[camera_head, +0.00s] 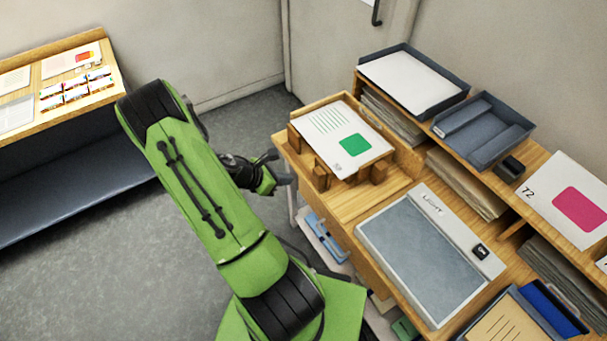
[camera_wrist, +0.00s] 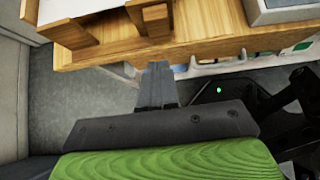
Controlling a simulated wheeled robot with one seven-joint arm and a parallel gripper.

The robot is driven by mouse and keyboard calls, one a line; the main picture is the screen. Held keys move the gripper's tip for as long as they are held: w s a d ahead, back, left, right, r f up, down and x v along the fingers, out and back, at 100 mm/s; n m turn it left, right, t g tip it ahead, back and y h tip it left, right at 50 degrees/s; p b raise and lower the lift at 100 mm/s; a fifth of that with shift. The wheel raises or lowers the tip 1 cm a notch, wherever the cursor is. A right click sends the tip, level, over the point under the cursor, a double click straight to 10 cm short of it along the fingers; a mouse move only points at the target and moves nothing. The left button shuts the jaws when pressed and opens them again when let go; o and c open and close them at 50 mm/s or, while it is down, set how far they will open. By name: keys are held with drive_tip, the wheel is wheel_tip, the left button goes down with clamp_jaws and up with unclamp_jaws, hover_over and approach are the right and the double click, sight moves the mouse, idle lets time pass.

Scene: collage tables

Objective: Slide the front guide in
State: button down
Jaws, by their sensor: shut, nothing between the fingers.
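A wooden frame (camera_head: 405,158) on the desk holds white sheets (camera_head: 335,128) with green print. Wooden guide blocks stand along its near side: one at the left (camera_head: 294,138), one at the near corner (camera_head: 321,177) and one at the right (camera_head: 378,171). I cannot tell for sure which is the front guide. In the wrist view, a wooden block (camera_wrist: 155,20) stands near the desk edge, with the frame's wooden pieces (camera_wrist: 85,38) to its left. My gripper (camera_head: 279,168) is shut and empty, just off the desk's edge; its fingers also show in the wrist view (camera_wrist: 157,70).
A light pad (camera_head: 420,255) lies right of the frame. Trays (camera_head: 485,130) and paper stacks fill the shelf behind. Below the desk edge (camera_wrist: 215,45) are shelved items. Open floor (camera_head: 130,240) lies left; another table (camera_head: 110,90) stands at far left.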

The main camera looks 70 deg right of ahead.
sight(324, 167)
drive_tip(key=s+d+f, duration=0.2)
drive_tip(key=s+d, duration=0.1)
drive_tip(key=s+d+f, duration=0.1)
drive_tip(key=d, duration=0.1)
drive_tip(key=shift+s+d+f, duration=0.1)
drive_tip(key=shift+s+f, duration=0.2)
drive_tip(key=shift+f, duration=0.05)
drive_tip(key=shift+s+d, duration=0.3)
drive_tip(key=shift+d, duration=0.05)
drive_tip(key=s+d, duration=0.1)
drive_tip(key=d, duration=0.1)
drive_tip(key=s+d, duration=0.1)
drive_tip(key=s, duration=0.1)
drive_tip(key=shift+s+d+r, duration=0.1)
drive_tip(key=shift+s+d, duration=0.1)
drive_tip(key=shift+d, duration=0.2)
